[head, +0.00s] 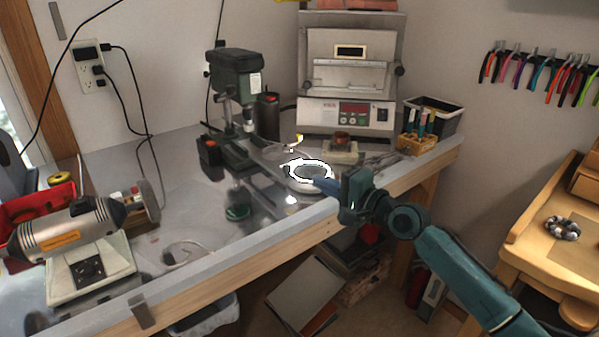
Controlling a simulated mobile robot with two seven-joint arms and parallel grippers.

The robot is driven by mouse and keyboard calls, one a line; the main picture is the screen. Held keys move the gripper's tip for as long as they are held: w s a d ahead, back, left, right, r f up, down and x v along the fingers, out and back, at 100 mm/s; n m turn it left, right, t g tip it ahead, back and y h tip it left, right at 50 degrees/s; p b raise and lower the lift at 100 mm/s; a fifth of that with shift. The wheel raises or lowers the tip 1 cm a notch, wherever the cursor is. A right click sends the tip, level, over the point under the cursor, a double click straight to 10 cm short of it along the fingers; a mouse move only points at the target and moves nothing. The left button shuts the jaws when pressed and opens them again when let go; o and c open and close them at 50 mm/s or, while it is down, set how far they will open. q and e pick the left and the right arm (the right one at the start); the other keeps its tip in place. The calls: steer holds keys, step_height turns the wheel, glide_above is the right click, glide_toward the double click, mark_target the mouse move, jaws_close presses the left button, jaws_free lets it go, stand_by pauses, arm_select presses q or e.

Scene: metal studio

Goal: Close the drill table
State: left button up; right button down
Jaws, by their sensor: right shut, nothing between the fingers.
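A dark green drill press (236,85) stands at the back of the metal-topped bench, left of the kiln. Its flat dark lower part (232,152) rests near the bench top; I cannot clearly tell a separate movable drill table from the base and its reflection. My left gripper is out of view.
A kiln (350,75) stands behind the dish. A wooden tool holder (416,143) and a black bin (440,115) are at the back right. A grey polishing motor (70,228) occupies the left. The bench top between motor and drill is mostly clear.

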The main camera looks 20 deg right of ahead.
mark_target(290, 169)
steer(key=x, duration=0.7)
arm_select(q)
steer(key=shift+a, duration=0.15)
